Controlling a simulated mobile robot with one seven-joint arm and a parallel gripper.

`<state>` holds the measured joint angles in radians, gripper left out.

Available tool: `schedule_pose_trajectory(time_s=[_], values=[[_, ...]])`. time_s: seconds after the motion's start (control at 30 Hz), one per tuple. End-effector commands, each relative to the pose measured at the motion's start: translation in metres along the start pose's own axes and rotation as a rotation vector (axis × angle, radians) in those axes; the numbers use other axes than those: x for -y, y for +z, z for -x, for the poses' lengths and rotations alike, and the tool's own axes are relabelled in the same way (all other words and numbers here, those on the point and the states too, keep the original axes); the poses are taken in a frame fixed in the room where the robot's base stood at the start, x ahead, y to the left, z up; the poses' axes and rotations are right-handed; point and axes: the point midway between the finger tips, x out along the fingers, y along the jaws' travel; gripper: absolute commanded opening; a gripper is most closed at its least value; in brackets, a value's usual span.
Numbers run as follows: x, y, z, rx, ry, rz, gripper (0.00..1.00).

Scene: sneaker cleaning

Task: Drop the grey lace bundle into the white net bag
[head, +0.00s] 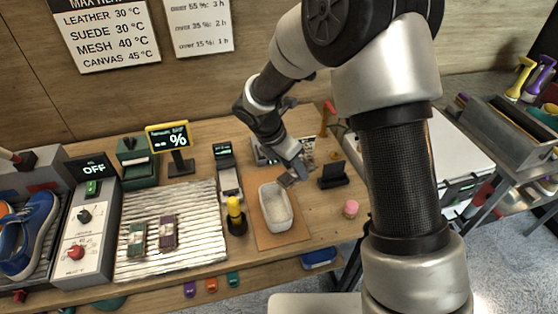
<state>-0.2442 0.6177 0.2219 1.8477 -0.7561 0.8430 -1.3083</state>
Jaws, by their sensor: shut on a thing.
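The white net bag (275,211) appears as an open-topped, rounded white holder on a brown board, right of the table's middle. Its inside looks pale grey. My gripper (289,179) is just above and beyond the bag's far right edge, pointing down. It is shut on a small grey thing that looks like the grey lace bundle. The bundle is too small and too covered by the fingers to make out clearly. I cannot tell whether it is over the bag's opening or just behind it.
A yellow-topped black bottle (236,217) stands close left of the bag. A black stand (334,175) and a pink jar (351,209) are to the right. A blue sneaker (30,238) is far left.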

Motion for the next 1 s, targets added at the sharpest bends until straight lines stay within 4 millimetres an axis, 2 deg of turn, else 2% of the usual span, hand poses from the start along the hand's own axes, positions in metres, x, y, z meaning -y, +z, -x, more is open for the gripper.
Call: schedule_pose_trajectory(time_s=[0.03, 0.1, 0.2, 0.3, 0.47, 0.8, 1.0], values=[[-0.003, -0.007, 0.011, 0.019, 0.056, 0.14, 0.15], [-0.009, -0.016, 0.018, 0.039, 0.124, 0.304, 0.15], [-0.014, -0.026, 0.024, 0.057, 0.191, 0.464, 0.15], [-0.018, -0.032, 0.024, 0.066, 0.223, 0.54, 0.15], [-0.019, -0.037, 0.015, 0.067, 0.23, 0.554, 0.15], [-0.024, -0.052, -0.021, 0.066, 0.229, 0.55, 0.15], [-0.025, -0.055, -0.03, 0.066, 0.229, 0.549, 0.15]])
